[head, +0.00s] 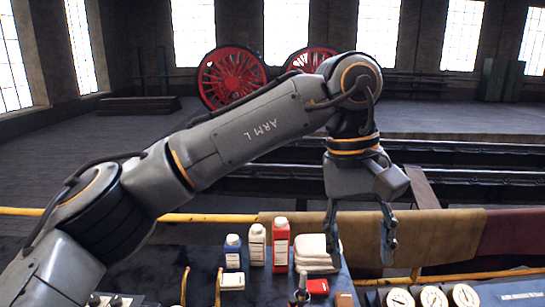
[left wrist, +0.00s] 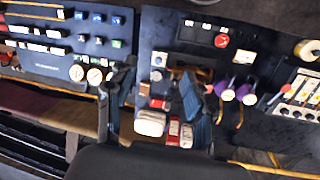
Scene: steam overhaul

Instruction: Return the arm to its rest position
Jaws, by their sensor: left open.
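My left arm (head: 250,128), marked ARM L, reaches from the lower left across the head view and bends down at the wrist. My left gripper (head: 361,250) hangs with its fingers pointing down and apart, with nothing between them. It is to the right of a stack of folded white cloths (head: 312,248) and in front of a brown cover (head: 450,238). In the left wrist view the two blue-grey fingers (left wrist: 155,85) also stand apart, above the bench. My right gripper does not show.
A blue bottle (head: 232,252), a white bottle (head: 257,245) and a red bottle (head: 281,245) stand left of the cloths. Round gauges (head: 433,297) are at the lower right. A yellow rail (head: 30,212) runs behind the bench. Red wheels (head: 232,78) stand far back.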

